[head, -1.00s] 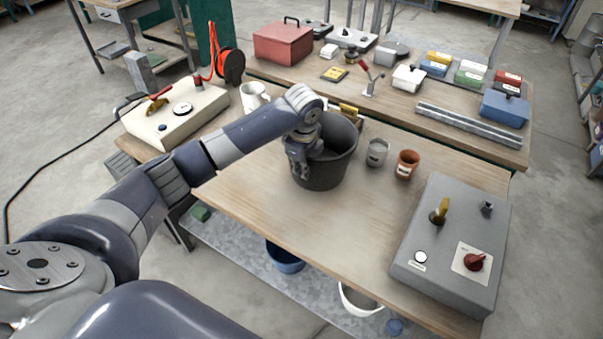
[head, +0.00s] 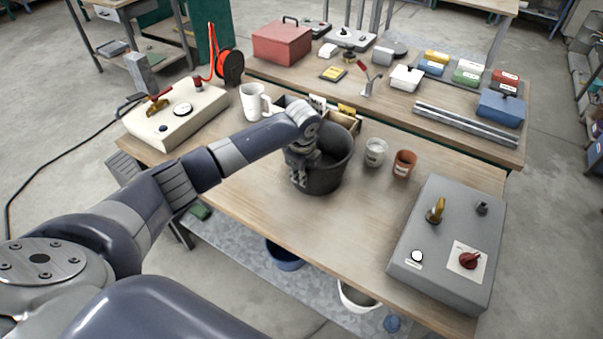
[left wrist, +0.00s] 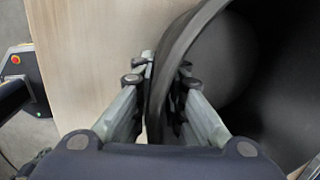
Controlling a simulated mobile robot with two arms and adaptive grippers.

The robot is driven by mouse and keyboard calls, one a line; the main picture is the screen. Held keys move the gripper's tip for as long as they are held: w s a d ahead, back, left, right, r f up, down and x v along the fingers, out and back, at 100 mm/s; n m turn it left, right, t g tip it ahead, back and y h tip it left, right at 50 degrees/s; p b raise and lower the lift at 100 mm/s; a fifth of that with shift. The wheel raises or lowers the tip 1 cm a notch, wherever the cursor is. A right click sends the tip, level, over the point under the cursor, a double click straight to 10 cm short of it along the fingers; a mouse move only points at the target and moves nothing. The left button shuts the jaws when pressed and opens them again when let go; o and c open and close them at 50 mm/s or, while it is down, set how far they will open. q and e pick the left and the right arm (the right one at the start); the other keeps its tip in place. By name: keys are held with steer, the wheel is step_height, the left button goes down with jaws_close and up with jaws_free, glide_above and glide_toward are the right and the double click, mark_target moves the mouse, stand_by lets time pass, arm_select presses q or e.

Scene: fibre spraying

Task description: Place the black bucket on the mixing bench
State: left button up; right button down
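The black bucket (head: 335,165) stands upright at the middle of the wooden bench (head: 265,200), in the head view. My left gripper (head: 298,178) is at the bucket's left, near side and points down over its rim. In the left wrist view the bucket's wall (left wrist: 172,75) passes between the two fingers of my left gripper (left wrist: 165,88), one finger outside and one inside. The fingers look closed on the wall. The bucket's inside is dark and looks empty. Whether its base touches the bench is hard to tell. My right gripper is not in view.
A grey cup (head: 375,152) and an orange-brown cup (head: 404,163) stand right of the bucket. A grey control box (head: 447,245) is farther right. A white mug (head: 255,103) and wooden box (head: 350,124) are behind. The bench front is clear.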

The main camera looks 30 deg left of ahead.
arm_select(q)
steer(key=shift+o, duration=0.2)
steer(key=shift+r, duration=0.1)
step_height(320, 180, up, 12)
steer(key=s+d+b, duration=0.1)
steer(key=s+b, duration=0.1)
stand_by(0.3)
stand_by(0.4)
